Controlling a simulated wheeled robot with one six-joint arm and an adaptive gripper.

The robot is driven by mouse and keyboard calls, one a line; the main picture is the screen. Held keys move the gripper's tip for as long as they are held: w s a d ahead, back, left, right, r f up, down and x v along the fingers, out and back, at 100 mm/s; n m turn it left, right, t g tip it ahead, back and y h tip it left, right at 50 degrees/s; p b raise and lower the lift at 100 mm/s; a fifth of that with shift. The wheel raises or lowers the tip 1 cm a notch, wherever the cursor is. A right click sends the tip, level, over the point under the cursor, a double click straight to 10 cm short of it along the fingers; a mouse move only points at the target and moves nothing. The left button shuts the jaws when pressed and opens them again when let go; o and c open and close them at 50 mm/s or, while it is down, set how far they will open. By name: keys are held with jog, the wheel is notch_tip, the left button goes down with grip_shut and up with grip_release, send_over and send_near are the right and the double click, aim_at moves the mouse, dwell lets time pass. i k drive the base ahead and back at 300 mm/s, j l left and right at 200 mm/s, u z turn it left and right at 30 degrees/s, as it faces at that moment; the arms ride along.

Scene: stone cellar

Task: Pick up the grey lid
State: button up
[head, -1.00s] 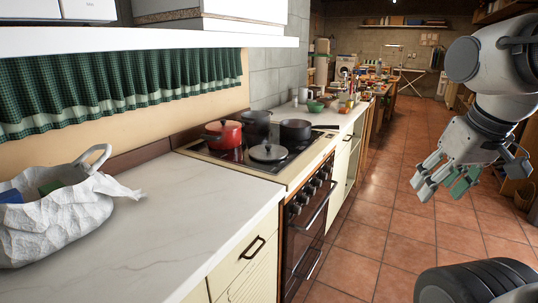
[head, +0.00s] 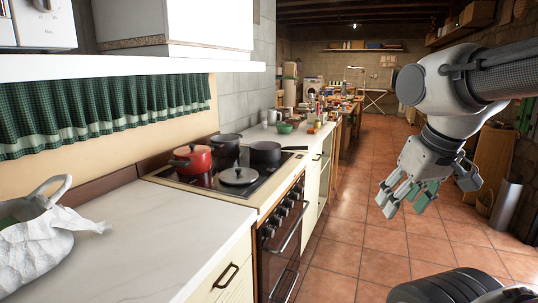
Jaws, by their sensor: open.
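The grey lid (head: 239,176) lies flat at the front of the stove top (head: 199,184), with a dark knob on its middle. It is near the counter's front edge, in front of a red pot (head: 192,158) and to the left of a dark pan (head: 265,152). My gripper (head: 403,204) is open and empty. It hangs over the tiled floor, well to the right of the stove and apart from the lid, with its fingers pointing down.
A dark pot (head: 226,145) stands behind the lid. The pan's handle reaches right. A white crumpled bag (head: 40,245) sits on the pale counter (head: 150,235) at left. A cluttered counter stands farther back. The tiled floor (head: 340,235) along the stove is clear.

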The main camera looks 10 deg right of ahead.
aim_at(235, 176)
jog(key=i+l+u, duration=0.1)
jog(key=u, duration=0.65)
jog(key=i+l+u, duration=0.25)
jog(key=l+u, duration=0.3)
jog(key=l, duration=0.2)
jog(key=i+l+u, duration=0.1)
jog(key=l+u, duration=0.15)
jog(key=l, duration=0.15)
jog(key=i+l+u, duration=0.1)
jog(key=l, duration=0.8)
jog(key=i+l, duration=0.15)
jog(key=l, duration=0.7)
jog(key=i+l+u, duration=0.15)
jog(key=l, duration=0.75)
jog(key=k, duration=0.05)
